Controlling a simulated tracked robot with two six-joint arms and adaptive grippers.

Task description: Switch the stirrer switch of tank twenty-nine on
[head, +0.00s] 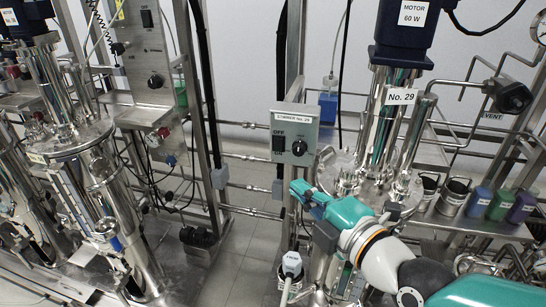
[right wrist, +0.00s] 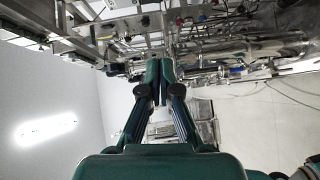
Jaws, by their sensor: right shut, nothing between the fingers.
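The grey stirrer box (head: 312,117) labelled "STIRRER No. 29" stands on the frame left of the tank labelled "No. 29" (head: 401,97). It has a black switch (head: 279,144) between the words OFF and ON, and a round black knob (head: 298,147) to its right. I cannot tell which way the switch is set. My right gripper (head: 298,188) is shut and empty, below the box in the picture and apart from the switch. Its closed fingertips show in the right wrist view (right wrist: 158,70). My left gripper is not in view.
A second panel (head: 145,50) with a switch and knob belongs to the skid at the left. Vertical posts and pipes run beside the stirrer box. Several coloured bottles (head: 500,205) stand on the right shelf. Bare floor (head: 245,240) shows between the skids.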

